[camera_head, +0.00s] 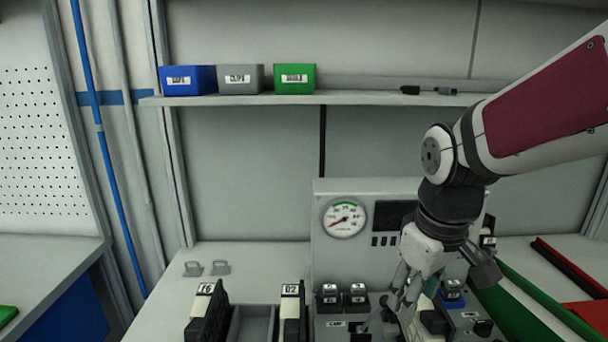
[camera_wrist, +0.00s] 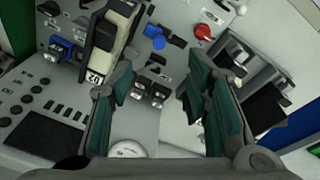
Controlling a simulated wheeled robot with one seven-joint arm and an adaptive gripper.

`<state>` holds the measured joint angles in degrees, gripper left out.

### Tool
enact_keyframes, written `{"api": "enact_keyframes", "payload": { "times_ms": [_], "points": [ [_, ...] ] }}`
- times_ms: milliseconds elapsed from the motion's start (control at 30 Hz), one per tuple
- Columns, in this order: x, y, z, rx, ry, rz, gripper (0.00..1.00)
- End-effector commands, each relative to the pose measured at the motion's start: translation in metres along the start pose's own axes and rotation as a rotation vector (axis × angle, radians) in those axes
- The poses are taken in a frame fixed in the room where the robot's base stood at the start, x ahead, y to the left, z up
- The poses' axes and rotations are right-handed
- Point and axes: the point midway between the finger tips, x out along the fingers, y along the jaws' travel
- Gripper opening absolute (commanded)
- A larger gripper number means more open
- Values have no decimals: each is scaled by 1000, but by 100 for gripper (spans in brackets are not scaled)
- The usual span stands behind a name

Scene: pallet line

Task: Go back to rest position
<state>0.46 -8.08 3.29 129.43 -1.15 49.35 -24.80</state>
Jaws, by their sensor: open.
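My gripper (camera_head: 400,302) hangs fingers down in front of the grey machine panel (camera_head: 333,268), at the lower right of the head view. In the wrist view my gripper (camera_wrist: 165,92) has its two green-padded fingers spread apart, with nothing held between them. A black-and-white block with a number label (camera_wrist: 108,42) shows beside the left finger; I cannot tell whether they touch. The fingertips' exact height above the panel is unclear.
A round gauge (camera_head: 344,217) sits on the panel. Blocks labelled 16 (camera_head: 206,311) and 02 (camera_head: 291,310) stand left of my gripper. Red (camera_wrist: 203,32) and blue knobs (camera_wrist: 155,40) stick up nearby. A shelf (camera_head: 360,98) holds blue, grey and green bins (camera_head: 295,79).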

Motion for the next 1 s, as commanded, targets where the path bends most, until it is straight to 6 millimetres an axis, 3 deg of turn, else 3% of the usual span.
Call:
{"api": "enact_keyframes", "payload": {
  "times_ms": [33, 200, 500, 700, 1000],
  "points": [
    [-14, -3, 11, 44, 29, 16, 44],
    [-45, -15, 48, 207, 111, 49, 44],
    [-70, -37, 102, 438, 238, 64, 44],
    [-72, -42, 113, 490, 266, 61, 44],
    [-72, -42, 113, 492, 266, 61, 44]
  ]
}}
